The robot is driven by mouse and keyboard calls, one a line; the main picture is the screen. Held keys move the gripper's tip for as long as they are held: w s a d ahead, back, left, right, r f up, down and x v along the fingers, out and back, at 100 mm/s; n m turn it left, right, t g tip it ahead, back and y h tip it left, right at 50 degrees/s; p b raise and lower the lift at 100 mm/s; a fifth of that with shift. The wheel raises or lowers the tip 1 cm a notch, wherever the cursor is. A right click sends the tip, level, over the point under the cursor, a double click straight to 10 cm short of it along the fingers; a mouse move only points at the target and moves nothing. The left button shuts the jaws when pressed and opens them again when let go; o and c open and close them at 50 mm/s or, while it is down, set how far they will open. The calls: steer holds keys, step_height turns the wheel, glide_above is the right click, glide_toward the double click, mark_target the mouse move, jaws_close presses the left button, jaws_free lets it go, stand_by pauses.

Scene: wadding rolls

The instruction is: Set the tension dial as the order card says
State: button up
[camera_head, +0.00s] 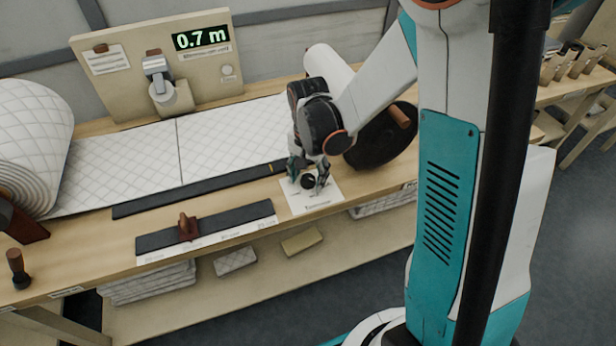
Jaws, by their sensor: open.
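The tension dial (308,182) is a small black knob on a white plate (312,203) on the bench, with small lettering I cannot read for sure. My gripper (307,177) points down over the plate, its fingers open on either side of the knob. I cannot tell whether the fingers touch the knob. The gripper hides part of the knob and the dial marks, so its setting cannot be read. A white card (106,60), likely the order card, is clipped to the upright board; its text is too small to read.
Quilted wadding (120,165) lies along the bench from a large roll (30,135). A dark rail with a brown slider (188,227) lies left of the dial. A dark wheel (380,138) with a wooden handle stands to the right.

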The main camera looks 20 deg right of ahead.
mark_target(308, 178)
steer(key=shift+c, duration=0.3)
steer(key=c, duration=1)
steer(key=shift+n, duration=2.2)
steer(key=o, duration=1.1)
steer(key=shift+c, duration=0.2)
step_height(308, 178, up, 12)
